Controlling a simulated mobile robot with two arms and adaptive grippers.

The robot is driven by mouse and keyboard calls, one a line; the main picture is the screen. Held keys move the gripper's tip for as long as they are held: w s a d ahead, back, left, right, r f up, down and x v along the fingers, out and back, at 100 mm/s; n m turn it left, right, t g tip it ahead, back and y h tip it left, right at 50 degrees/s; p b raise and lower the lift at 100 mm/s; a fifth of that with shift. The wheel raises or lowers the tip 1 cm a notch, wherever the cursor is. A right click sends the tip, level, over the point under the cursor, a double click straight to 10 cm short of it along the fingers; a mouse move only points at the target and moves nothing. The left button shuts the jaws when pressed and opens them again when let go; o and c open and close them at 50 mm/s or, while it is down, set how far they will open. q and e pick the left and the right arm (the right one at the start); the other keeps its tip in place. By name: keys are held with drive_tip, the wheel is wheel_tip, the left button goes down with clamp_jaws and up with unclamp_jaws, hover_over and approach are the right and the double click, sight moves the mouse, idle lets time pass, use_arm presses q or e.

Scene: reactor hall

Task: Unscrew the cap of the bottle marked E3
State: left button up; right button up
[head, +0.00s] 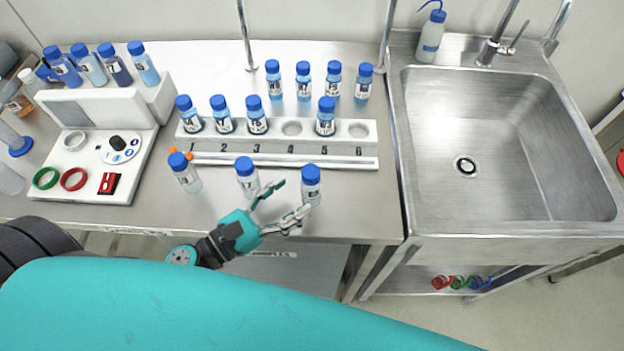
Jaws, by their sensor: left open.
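Several small bottles with blue caps and white labels stand on the steel bench. The labels are too small for me to tell surely which one is E3. Three bottles stand in front of the rack: a left one (186,172), a middle one (247,179) and a right one (311,186). All three are upright and capped. My left gripper (294,197) is open and empty, its fingers pointing toward the right front bottle, one fingertip close to that bottle's lower part. I cannot tell whether it touches. My right gripper is not in view.
A white numbered rack (350,148) holds bottles in slots 1, 2, 3 and 5; slots 4 and 6 are empty. More bottles stand behind it. A white device (80,165) with coloured rings is at left. A steel sink (505,150) with a wash bottle (430,40) is at right.

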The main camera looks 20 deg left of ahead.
sight(303, 192)
use_arm(q)
drive_tip(key=shift+w+d+r+p, duration=0.2)
drive_tip(key=shift+w+d+p, duration=0.1)
drive_tip(key=shift+p, duration=0.05)
drive_tip(key=p+x, duration=0.2)
drive_tip(key=x, duration=0.2)
drive_tip(key=shift+s, duration=0.1)
drive_tip(key=shift+w+d+f, duration=0.15)
drive_tip(key=shift+w+d, duration=0.15)
drive_tip(key=shift+w, duration=0.05)
drive_tip(key=shift+s, duration=0.1)
drive_tip(key=c, duration=1.1)
drive_tip(key=shift+c, duration=0.2)
